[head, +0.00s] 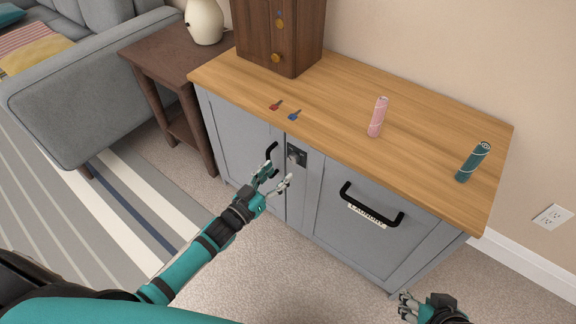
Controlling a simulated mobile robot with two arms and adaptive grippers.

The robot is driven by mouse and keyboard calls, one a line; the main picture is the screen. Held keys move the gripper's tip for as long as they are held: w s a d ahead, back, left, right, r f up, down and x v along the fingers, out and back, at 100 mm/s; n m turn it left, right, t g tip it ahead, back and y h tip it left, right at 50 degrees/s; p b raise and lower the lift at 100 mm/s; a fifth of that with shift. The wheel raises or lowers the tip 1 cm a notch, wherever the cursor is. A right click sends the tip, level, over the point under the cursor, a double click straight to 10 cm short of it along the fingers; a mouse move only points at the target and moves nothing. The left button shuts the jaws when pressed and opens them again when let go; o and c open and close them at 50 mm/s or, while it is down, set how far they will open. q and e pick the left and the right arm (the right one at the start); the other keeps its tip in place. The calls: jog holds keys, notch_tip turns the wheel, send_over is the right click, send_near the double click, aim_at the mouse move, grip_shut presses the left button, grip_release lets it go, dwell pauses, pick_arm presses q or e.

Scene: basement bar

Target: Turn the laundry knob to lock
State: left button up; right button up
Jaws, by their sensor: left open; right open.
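The laundry knob (296,155) is a small dark knob on a dark plate, on the front of the grey cabinet (305,195) between its left door and the labelled laundry panel (360,235). Which way the knob is turned is too small to tell. My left gripper (277,177) is open and empty, in front of the cabinet, just below and left of the knob in the picture. It appears apart from the knob. My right gripper (408,306) is open and empty, low at the bottom edge, right of the laundry panel.
A black door handle (271,152) is close behind my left gripper. A black handle (372,207) sits on the laundry panel. Red (275,104) and blue keys (294,114), a pink can (377,117), a teal can (473,162) and a wooden box (280,35) stand or lie on top.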

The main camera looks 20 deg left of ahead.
aim_at(292, 160)
pick_arm(q)
jog(key=b+x, duration=0.1)
jog(key=x, duration=0.3)
jog(key=shift+w+d, duration=0.1)
jog(key=shift+w, duration=0.25)
jog(key=shift+w+d, duration=0.15)
jog(key=shift+w, duration=0.2)
pick_arm(e)
jog(key=w+a+r+t+y, duration=0.1)
jog(key=w+a+r+t, duration=0.1)
jog(key=w, duration=0.3)
jog(key=shift+w+r+t, duration=0.3)
jog(key=shift+r+t, duration=0.2)
jog(key=shift+t, duration=0.2)
pick_arm(q)
grip_shut()
